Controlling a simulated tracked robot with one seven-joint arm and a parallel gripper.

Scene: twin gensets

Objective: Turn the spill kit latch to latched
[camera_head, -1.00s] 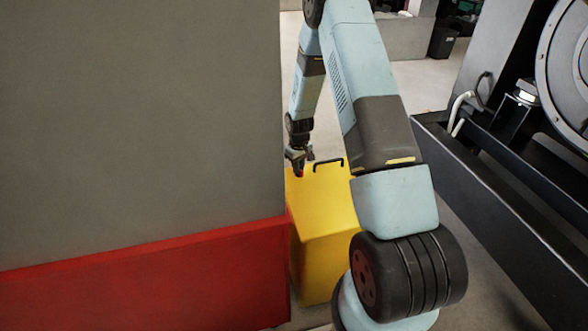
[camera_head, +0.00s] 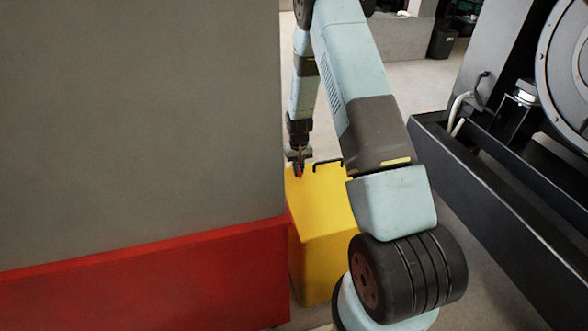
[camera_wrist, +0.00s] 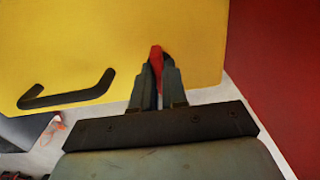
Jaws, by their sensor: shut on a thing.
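The spill kit is a yellow box (camera_head: 325,215) on the floor, beside a grey and red block; its yellow top fills much of the wrist view (camera_wrist: 110,40). A black bar handle (camera_head: 328,163) stands on its top, left of my gripper in the wrist view (camera_wrist: 68,97). The latch is a small red piece (camera_wrist: 156,60) on the yellow top. My gripper (camera_wrist: 156,82) is shut on the red latch, with its fingers either side of it. In the head view my gripper (camera_head: 298,165) points down at the box's far left corner. The latch's base is partly hidden by the fingers.
A large grey block (camera_head: 140,120) with a red lower band (camera_head: 150,275) stands close on the left of the box. A black steel frame (camera_head: 500,205) lies to the right. Pale floor (camera_head: 415,85) is open behind.

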